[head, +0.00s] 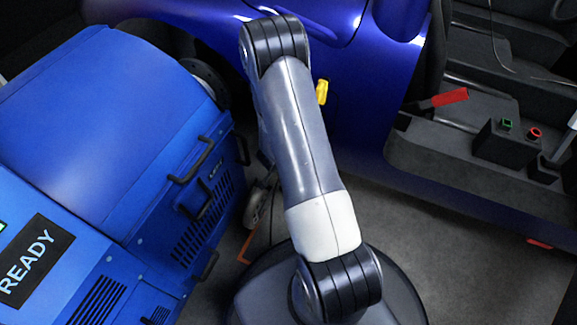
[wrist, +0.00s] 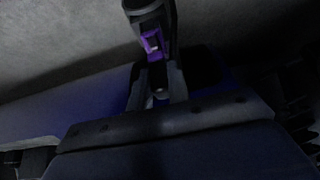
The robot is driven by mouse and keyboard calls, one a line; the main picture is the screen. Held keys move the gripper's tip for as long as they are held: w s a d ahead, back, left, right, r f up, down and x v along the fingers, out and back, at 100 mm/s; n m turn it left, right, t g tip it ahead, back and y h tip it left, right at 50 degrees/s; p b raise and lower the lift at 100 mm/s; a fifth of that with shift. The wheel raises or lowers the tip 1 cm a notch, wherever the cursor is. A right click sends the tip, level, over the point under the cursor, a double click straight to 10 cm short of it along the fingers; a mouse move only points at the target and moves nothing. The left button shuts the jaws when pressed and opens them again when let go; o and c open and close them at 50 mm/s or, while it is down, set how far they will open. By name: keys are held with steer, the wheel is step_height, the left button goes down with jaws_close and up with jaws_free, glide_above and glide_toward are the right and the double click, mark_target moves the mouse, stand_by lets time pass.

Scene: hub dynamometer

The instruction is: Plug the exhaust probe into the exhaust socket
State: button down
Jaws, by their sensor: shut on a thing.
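In the wrist view my gripper (wrist: 156,72) is shut on a dark piece with a purple part (wrist: 152,42), which I take to be the exhaust probe. The piece sticks out past the fingertips toward the top of the picture. A small pale tip shows between the fingers. The exhaust socket cannot be made out in either view. In the head view my arm crosses the middle, and my gripper is hidden.
A blue car (head: 350,75) with an open side fills the back. A large blue machine (head: 110,130) with a READY panel stands at the left. A yellow piece (head: 322,91) is by the car's side.

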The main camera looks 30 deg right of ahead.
steer(key=shift+f, duration=0.2)
steer(key=shift+f+b, duration=0.5)
steer(key=c, duration=1.3)
jaws_free()
steer(key=shift+o, duration=0.2)
steer(key=p+v, duration=0.6)
steer(key=v, duration=0.5)
steer(key=shift+w+d+f, duration=0.1)
steer(key=b+x, duration=0.6)
steer(key=x, duration=0.5)
steer(key=shift+r+p, duration=0.4)
steer(key=shift+r, duration=0.25)
steer(key=shift+f, duration=0.1)
